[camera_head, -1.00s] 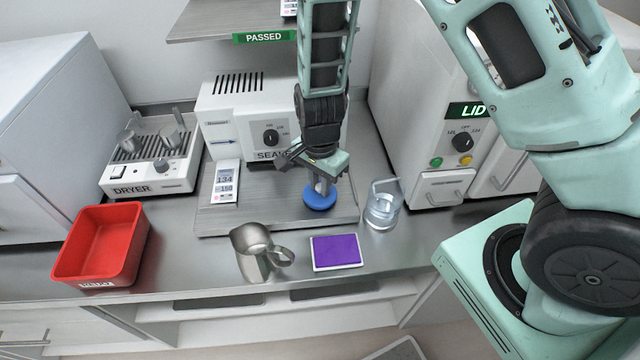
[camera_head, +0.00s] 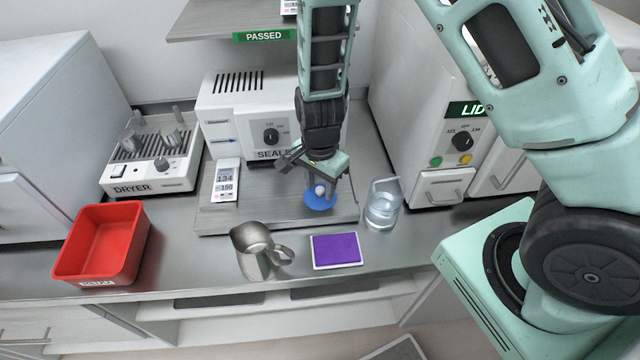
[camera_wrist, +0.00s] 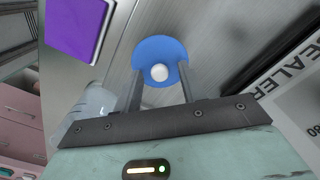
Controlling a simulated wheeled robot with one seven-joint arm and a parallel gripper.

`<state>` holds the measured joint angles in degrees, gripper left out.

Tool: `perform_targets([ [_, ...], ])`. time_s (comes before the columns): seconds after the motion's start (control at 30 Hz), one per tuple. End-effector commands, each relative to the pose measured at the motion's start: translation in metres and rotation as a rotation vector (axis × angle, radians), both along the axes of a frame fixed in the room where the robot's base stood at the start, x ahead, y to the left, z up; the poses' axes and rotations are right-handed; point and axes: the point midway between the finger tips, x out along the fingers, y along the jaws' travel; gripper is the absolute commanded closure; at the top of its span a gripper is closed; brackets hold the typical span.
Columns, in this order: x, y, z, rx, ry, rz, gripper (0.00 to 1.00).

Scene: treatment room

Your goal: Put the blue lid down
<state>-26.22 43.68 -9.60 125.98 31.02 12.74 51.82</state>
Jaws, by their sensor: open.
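The blue lid (camera_head: 320,201) is a round disc with a pale knob on top. It lies flat on the grey board (camera_head: 222,220) in front of the sealer. In the wrist view the blue lid (camera_wrist: 160,50) shows with its white knob between my two fingers. My gripper (camera_head: 322,188) is just above the lid, pointing down. In the wrist view my gripper (camera_wrist: 158,80) is open, with a finger on each side of the knob and gaps between. The lid's far edge is partly hidden by my gripper in the head view.
A clear beaker (camera_head: 383,205) stands close right of the board. A metal jug (camera_head: 256,250) and a purple pad (camera_head: 336,250) are in front. A red bin (camera_head: 102,243) is at left. The sealer (camera_head: 250,125) stands behind, the dryer (camera_head: 150,165) at back left.

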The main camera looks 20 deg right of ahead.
Motion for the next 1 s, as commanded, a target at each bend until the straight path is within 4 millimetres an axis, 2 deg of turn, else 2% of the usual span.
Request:
perform_targets([
  [0.5, 0.001, 0.001, 0.096, 0.002, -0.004, 0.002, 0.59],
  [0.73, -0.003, 0.004, 0.117, 0.009, 0.002, 0.028, 0.59],
  [0.87, -0.032, 0.026, 0.136, 0.067, 0.02, 0.258, 0.59],
  [1.0, -0.092, 0.058, 0.171, 0.14, 0.007, 0.76, 0.59],
])
